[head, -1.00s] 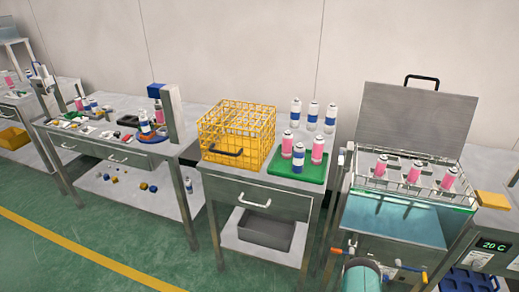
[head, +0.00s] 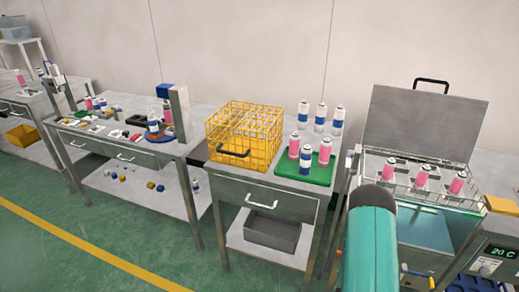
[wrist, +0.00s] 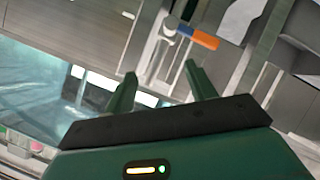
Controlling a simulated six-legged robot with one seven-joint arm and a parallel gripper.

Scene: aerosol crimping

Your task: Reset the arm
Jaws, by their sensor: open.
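My gripper (wrist: 160,92) shows in the wrist view with its two green fingers spread apart and nothing between them. Beyond the fingers are the steel front of the water bath and a valve with an orange and blue handle (wrist: 198,38). In the head view my teal arm rises at the lower right, in front of the water bath (head: 425,235). The gripper itself cannot be made out in the head view. My arm hides the left part of the bath.
A yellow wire basket (head: 242,140) and a green tray (head: 318,175) with cans stand on the middle table. Several white-and-blue cans stand behind the tray. Pink cans (head: 421,175) sit in the bath rack under a raised lid (head: 420,125). A crimping bench (head: 110,145) stands left. The green floor in front is clear.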

